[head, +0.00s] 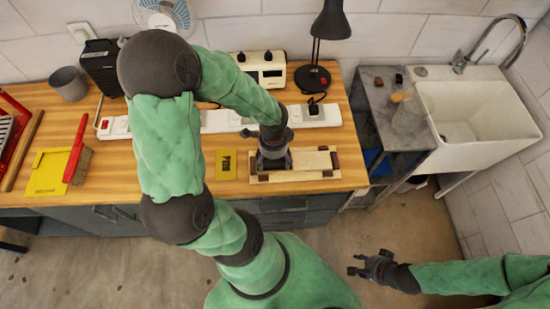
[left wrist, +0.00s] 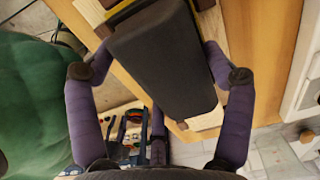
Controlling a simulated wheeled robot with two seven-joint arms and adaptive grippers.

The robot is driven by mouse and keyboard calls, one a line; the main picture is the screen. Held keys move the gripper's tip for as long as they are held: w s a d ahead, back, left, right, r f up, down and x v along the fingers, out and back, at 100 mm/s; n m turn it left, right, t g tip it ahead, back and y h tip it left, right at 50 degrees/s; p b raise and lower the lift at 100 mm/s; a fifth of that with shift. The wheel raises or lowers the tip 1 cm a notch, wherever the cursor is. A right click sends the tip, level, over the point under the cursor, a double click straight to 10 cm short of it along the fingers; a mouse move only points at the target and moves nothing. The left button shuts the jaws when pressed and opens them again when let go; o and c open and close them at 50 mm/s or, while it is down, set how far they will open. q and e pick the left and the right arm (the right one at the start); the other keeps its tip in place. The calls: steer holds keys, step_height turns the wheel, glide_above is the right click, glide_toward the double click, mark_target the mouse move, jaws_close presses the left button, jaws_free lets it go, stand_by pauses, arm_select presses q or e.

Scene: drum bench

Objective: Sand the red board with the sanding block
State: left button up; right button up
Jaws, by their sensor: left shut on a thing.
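My left gripper (head: 273,158) is shut on a dark grey sanding block (left wrist: 162,62), which lies between its two fingers in the left wrist view. The block is over the left part of a pale wooden board (head: 311,161) on the bench; I cannot tell if it touches. The board looks pale, not red, with dark brown pieces at its ends. Part of the board is hidden by the gripper and block. My right gripper (head: 368,265) is empty and looks open, over the floor in front of the bench.
A red-handled brush (head: 77,160) lies by a yellow tray (head: 47,172) farther left. A sink (head: 476,112) is at right.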

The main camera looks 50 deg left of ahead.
arm_select(q)
steer(key=shift+s+r+p, duration=0.1)
steer(key=shift+r+p, duration=2.55)
steer(key=shift+r, duration=0.3)
